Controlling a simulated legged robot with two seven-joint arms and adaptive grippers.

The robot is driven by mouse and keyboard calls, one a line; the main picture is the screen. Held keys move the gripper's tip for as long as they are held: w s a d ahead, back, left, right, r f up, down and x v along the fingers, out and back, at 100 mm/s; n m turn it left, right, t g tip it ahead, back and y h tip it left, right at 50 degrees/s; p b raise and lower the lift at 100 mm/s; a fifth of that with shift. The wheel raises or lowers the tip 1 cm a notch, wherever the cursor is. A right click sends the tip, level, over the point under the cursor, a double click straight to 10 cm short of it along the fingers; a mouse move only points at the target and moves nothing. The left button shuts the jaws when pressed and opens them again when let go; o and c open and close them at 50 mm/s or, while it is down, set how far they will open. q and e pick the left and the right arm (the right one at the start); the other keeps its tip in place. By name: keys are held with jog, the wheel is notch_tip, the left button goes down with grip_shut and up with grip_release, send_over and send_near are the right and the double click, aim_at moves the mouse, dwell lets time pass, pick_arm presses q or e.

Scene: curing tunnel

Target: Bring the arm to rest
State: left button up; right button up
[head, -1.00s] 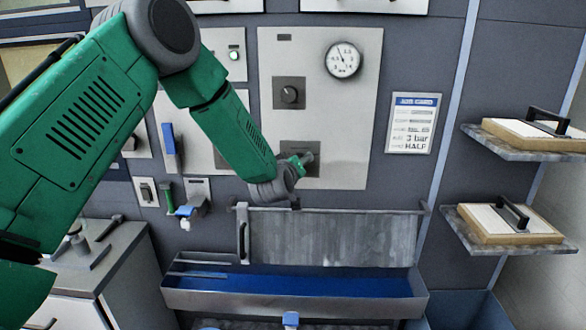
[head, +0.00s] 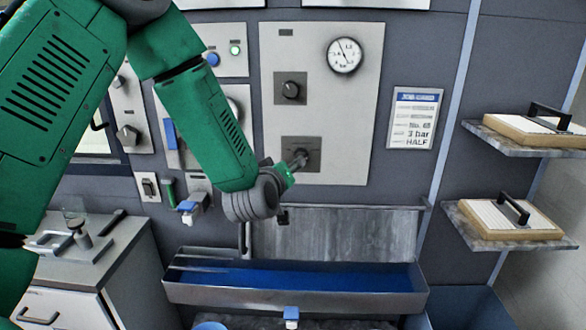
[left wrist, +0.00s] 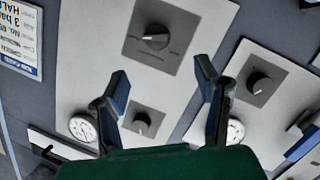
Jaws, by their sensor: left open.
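My left arm (head: 207,130) comes in from the left and crosses in front of the wall panels. My left gripper (head: 296,163) is small and partly hidden by its wrist in the head view, close to the lower knob plate (head: 311,143). In the left wrist view the gripper (left wrist: 160,76) is open, with its two blue-padded fingers apart and nothing between them. The lower knob (left wrist: 155,38) shows beyond the fingertips, apart from them. My right gripper is not in view.
The grey panel has an upper knob (head: 290,89) and a gauge (head: 344,55). Below are a hatch (head: 345,235) and a blue-lined trough (head: 330,279). Shelves (head: 515,239) with trays stand right, a cabinet (head: 70,300) lower left. A job card (head: 414,118) hangs right of the panel.

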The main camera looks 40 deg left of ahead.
pick_arm(q)
jog(key=s+d+f+m+g+h+b, duration=0.1)
jog(key=s+d+f+m+g+b, duration=0.2)
jog(key=f, duration=0.6)
jog(key=s+d+f+m+g+h+b, duration=0.1)
jog(key=s+d+f+h, duration=0.1)
jog(key=s+f, duration=0.5)
jog(key=s+d+f+m+g+h+b, duration=0.1)
jog(key=s+d+f+m+g+b, duration=0.15)
jog(key=f, duration=0.85)
jog(key=s+d+f+m+g+b, duration=0.2)
jog(key=s+f+g+b, duration=0.1)
jog(key=s+f, duration=0.6)
jog(key=s+d+f+m+g+h+b, duration=0.1)
jog(key=s+d+f+m+g+b, duration=0.1)
jog(key=s+f, duration=0.8)
jog(key=s+g+b, duration=0.1)
jog(key=s+g, duration=0.1)
jog(key=s, duration=0.4)
jog(key=shift+s+d+m+g, duration=0.15)
jog(key=shift+m+g, duration=0.2)
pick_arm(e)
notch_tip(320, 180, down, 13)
pick_arm(q)
jog(key=shift+c, duration=0.5)
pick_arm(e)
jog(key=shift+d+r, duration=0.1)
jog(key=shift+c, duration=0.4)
